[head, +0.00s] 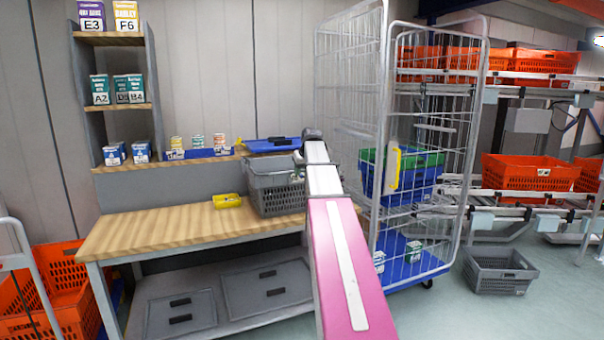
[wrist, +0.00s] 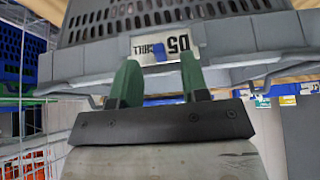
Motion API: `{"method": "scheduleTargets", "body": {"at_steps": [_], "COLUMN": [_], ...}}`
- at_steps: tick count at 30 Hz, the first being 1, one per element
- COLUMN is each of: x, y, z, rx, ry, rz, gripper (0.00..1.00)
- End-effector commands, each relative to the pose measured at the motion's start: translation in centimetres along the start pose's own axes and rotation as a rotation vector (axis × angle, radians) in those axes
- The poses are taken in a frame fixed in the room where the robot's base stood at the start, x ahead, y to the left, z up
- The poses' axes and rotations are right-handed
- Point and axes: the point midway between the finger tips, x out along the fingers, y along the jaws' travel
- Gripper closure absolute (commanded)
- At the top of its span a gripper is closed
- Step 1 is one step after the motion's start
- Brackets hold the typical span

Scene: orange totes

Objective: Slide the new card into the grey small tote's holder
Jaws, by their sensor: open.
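The grey small tote (head: 268,178) stands on the wooden bench, beside my arm. In the wrist view the tote (wrist: 90,65) fills the top, with its slotted wall and ledge. A white card (wrist: 187,46) with black characters lies against the tote's front, seemingly at its holder; the holder's edges are unclear and I cannot tell how far in it sits. A small blue patch shows on or before the card. My gripper (wrist: 159,64) is open, its two green fingers apart just in front of the card and partly overlapping it. In the head view my arm hides the fingers.
A yellow tray (head: 228,201) lies on the bench left of the tote. A blue tray (head: 262,147) is behind it on the shelf, near small boxes. A wire roll cage (head: 455,130) stands close right of my arm. Another grey tote (head: 500,272) is on the floor.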

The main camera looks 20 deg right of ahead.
Motion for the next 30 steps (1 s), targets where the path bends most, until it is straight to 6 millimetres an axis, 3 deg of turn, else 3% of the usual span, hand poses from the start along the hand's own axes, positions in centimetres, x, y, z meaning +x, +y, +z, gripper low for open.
{"method": "scheduleTargets", "body": {"at_steps": [10, 18, 25, 30], "x": [-6.4, -9.2, -9.2, -5.7], "y": [0.0, 0.0, -0.2, -2.2], "z": [0.1, 0.1, 0.3, 3.2], "rx": [0.0, 0.0, 0.001, 0.009], "ry": [0.002, 0.0, -0.005, -0.04], "rz": [0.001, 0.0, -0.002, -0.011], "gripper": [0.58, 0.58, 0.58, 0.58]}}
